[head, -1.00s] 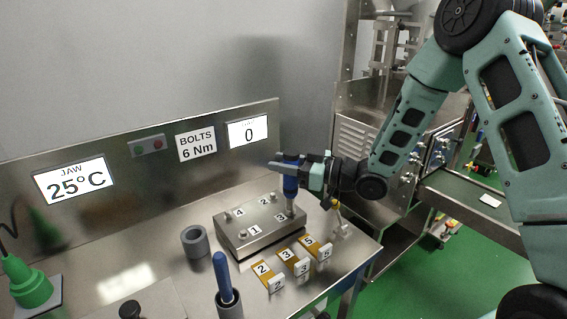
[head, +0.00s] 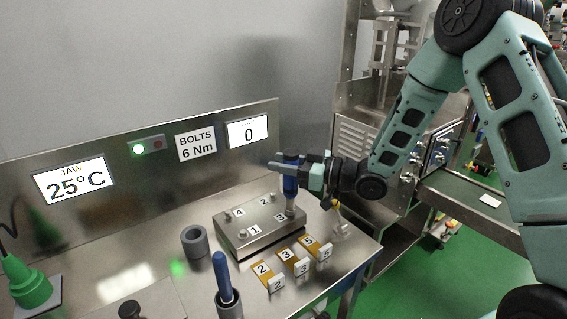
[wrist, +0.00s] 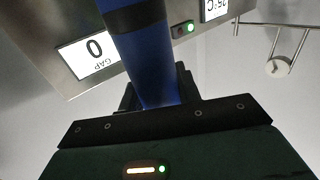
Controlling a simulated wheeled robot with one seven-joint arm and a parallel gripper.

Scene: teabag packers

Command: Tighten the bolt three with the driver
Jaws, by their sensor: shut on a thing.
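My gripper (head: 291,173) is shut on the blue driver (head: 290,186), which stands upright over the steel block (head: 256,236). The driver's lower end is at bolt three, by the label 3 (head: 280,217); whether it sits fully on the bolt head is too small to tell. In the wrist view the driver's blue handle (wrist: 146,55) rises between the jaws. Bolts by labels 1 (head: 254,230), 2 (head: 264,200) and 4 (head: 238,212) stand on the block's other corners. The green lamp (head: 138,149) on the back panel is lit, and the display (head: 248,132) reads 0.
A sign (head: 197,146) reads BOLTS 6 Nm; another display (head: 70,181) reads 25°C. Numbered tabs (head: 301,268) lie in front of the block. A grey ring (head: 195,242), a second blue-handled tool (head: 223,277) in a holder and a green cone-shaped thing (head: 26,284) stand to the left.

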